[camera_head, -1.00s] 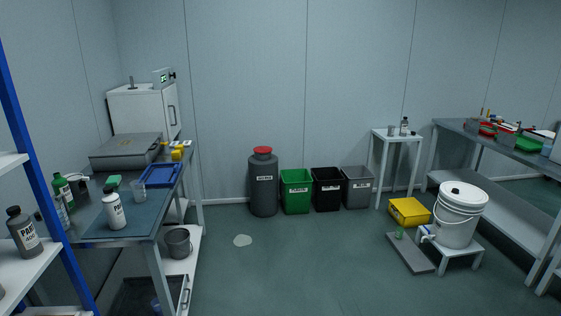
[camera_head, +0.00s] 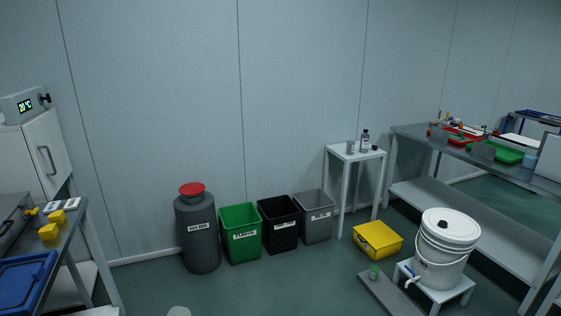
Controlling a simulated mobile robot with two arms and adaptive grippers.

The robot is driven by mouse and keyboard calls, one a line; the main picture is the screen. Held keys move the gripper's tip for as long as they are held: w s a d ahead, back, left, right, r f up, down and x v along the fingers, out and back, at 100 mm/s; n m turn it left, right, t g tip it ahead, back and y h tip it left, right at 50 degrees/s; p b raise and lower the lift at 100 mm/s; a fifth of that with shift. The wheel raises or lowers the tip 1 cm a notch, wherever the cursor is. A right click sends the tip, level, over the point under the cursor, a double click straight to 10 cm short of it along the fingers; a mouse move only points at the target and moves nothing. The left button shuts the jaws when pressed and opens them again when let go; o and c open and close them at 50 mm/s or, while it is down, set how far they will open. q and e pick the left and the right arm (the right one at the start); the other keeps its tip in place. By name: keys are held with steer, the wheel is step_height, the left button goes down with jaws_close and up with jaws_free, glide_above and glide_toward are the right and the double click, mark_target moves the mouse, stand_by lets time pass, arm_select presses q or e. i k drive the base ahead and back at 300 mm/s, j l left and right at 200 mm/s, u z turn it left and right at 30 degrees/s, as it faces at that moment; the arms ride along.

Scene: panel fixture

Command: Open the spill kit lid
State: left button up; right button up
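A low yellow box (camera_head: 378,240), which looks like the spill kit, sits on the floor by the far wall, just right of the small white stand. Its top looks flat and its lid closed. Nothing covers it. Neither of my grippers shows in the head view.
A white bucket with a tap (camera_head: 444,245) stands on a low stool in front of the yellow box. A grey floor plate (camera_head: 390,296) lies beside the stool. Green (camera_head: 240,234), black (camera_head: 280,222) and grey (camera_head: 315,215) bins line the wall. A workbench (camera_head: 460,205) stands right.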

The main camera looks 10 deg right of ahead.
mark_target(377, 233)
steer(key=i+z, duration=0.1)
steer(key=i, duration=0.9)
steer(key=i+j+z, duration=0.1)
steer(key=i, duration=0.9)
